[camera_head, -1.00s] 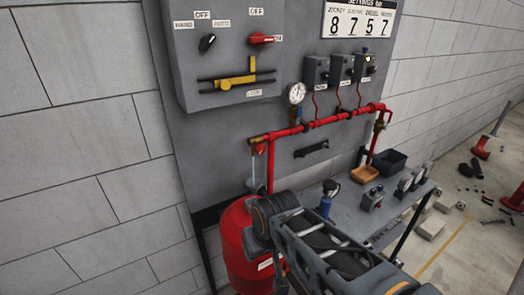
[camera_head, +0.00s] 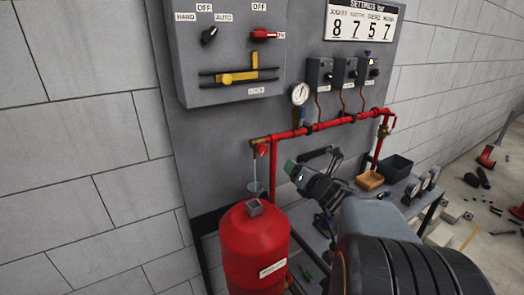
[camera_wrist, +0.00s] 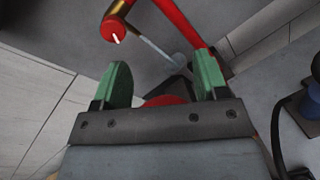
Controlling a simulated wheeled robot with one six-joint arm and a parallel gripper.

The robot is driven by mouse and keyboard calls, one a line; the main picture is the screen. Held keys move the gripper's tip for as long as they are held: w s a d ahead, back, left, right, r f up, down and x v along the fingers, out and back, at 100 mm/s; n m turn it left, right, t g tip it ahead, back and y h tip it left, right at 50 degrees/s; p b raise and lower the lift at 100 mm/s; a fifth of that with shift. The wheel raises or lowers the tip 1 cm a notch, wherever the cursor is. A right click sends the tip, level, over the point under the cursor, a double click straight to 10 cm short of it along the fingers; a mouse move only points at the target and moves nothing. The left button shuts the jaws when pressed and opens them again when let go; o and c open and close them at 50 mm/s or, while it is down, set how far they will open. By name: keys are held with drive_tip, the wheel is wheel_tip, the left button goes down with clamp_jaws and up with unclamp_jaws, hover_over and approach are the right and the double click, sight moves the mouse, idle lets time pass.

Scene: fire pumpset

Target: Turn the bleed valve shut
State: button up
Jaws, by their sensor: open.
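A small red knob (camera_head: 262,149), which I take for the bleed valve, sits on a brass fitting at the left end of the red pipe (camera_head: 340,121). In the wrist view the knob (camera_wrist: 118,29) is at the upper left, with a short white mark on its face. My gripper (camera_head: 293,170) is to the right of the knob and lower in the head view. Its green fingers (camera_wrist: 163,78) are spread apart with nothing between them. The knob is beyond the fingertips, apart from them.
A clear funnel and tube (camera_head: 255,188) hang below the knob, above a red tank (camera_head: 254,245). A gauge (camera_head: 300,93) stands on the pipe. A grey bench (camera_head: 300,240) holds a wooden tray (camera_head: 370,181) and a dark bin (camera_head: 396,168).

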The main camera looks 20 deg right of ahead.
sight(264, 150)
drive_tip(key=a+r+n+t+y, duration=0.1)
drive_tip(key=a+r+n+y, duration=0.25)
drive_tip(key=n, duration=0.45)
drive_tip(key=shift+y, duration=0.25)
drive_tip(key=w+a+p, duration=0.1)
drive_tip(key=w, duration=0.3)
drive_tip(key=w+a+p, duration=0.1)
drive_tip(key=w, duration=0.4)
drive_tip(key=w+a+f, duration=0.1)
drive_tip(key=w, duration=0.3)
drive_tip(key=shift+w+p, duration=0.25)
drive_tip(key=shift+p, duration=0.15)
drive_tip(key=c, duration=0.9)
drive_tip(key=shift+f, duration=0.1)
